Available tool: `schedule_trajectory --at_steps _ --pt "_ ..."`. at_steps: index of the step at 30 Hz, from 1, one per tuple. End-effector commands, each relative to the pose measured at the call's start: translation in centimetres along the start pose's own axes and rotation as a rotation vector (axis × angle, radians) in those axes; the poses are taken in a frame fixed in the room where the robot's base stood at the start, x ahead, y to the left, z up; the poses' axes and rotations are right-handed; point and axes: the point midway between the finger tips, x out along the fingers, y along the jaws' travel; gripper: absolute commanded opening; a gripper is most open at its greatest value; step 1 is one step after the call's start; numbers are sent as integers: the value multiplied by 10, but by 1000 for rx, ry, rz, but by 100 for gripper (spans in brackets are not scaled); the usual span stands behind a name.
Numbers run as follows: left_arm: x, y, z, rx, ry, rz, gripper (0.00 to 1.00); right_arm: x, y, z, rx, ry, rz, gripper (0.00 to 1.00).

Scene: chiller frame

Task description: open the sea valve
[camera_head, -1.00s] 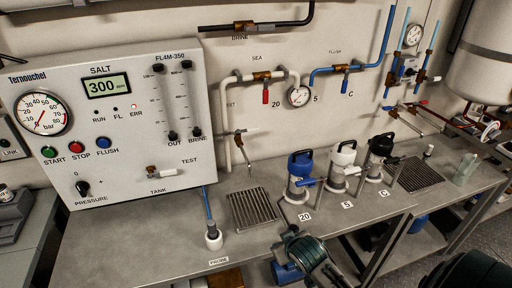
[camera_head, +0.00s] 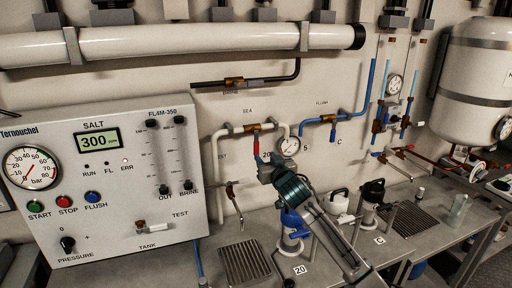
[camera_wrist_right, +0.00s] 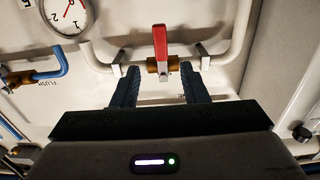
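The sea valve is a brass body (camera_head: 251,128) on a white pipe under the label SEA, with a red lever (camera_head: 256,144) hanging down from it. My right gripper (camera_head: 264,167) is raised in front of the wall, just below the lever. In the right wrist view the picture is upside down, and the red lever (camera_wrist_right: 160,45) points up from the brass body. The two dark fingers of the right gripper (camera_wrist_right: 160,74) are spread to either side of the lever's line, with nothing gripped. My left gripper is not in view.
A gauge (camera_head: 291,147) sits right of the lever, and a blue pipe (camera_head: 340,117) with the flush valve lies beyond. A control panel (camera_head: 105,185) is on the left. Below, a bench holds a drain grate (camera_head: 243,262) and several bottles, one partly hidden behind my right arm.

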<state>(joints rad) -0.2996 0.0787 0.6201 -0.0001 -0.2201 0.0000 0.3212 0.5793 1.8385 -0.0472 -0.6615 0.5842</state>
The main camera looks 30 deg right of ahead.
Motion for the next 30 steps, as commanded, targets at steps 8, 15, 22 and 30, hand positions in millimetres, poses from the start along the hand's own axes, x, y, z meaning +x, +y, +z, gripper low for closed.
schedule_trajectory --at_steps 8,15,22,30 --pt "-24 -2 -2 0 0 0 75 49 -1 -4 3 -3 1 40" --pt "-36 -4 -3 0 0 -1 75 82 -1 -2 1 -3 0 40" --pt "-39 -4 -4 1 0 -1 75 94 -1 0 0 -2 -1 40" --pt "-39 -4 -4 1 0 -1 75 94 -1 1 -1 -2 -1 40"
